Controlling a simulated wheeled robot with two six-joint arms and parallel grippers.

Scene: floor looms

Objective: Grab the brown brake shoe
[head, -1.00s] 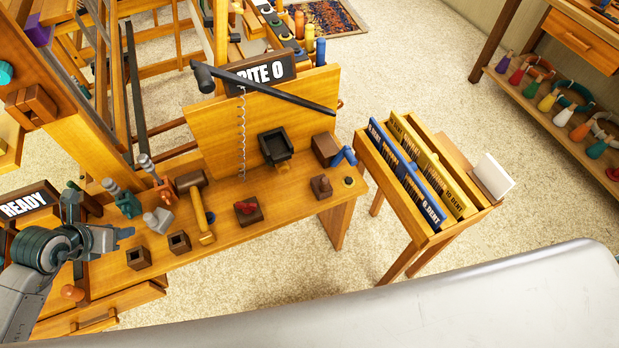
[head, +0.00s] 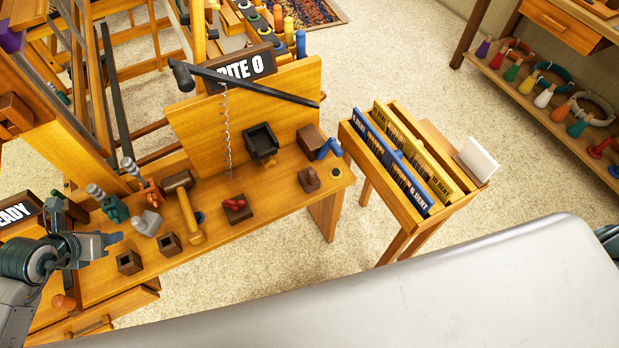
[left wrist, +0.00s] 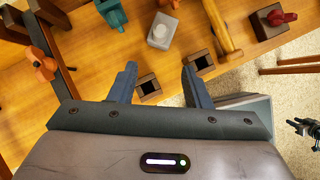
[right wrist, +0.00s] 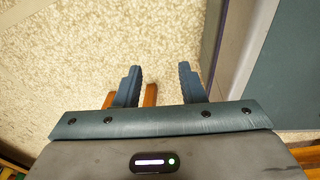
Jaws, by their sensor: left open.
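A small brown piece on a brown block (head: 309,180), which looks like the brown brake shoe, sits near the right end of the wooden bench (head: 270,200) in the head view. A similar red piece (head: 236,203) sits on a block left of it, and a blue piece (head: 329,148) is by a larger brown block behind it. My left gripper (head: 116,243) is at the bench's left end, well away from the brown piece; its fingers stand apart and empty in the left wrist view (left wrist: 160,82). My right gripper (right wrist: 159,82) is open and empty over carpet.
A hammer (head: 188,215), small open boxes (head: 129,262) and a grey-topped piece (head: 147,223) lie between my left gripper and the red piece. A black tray (head: 261,142) stands behind. A reed rack (head: 400,165) is right of the bench. Carpet lies in front.

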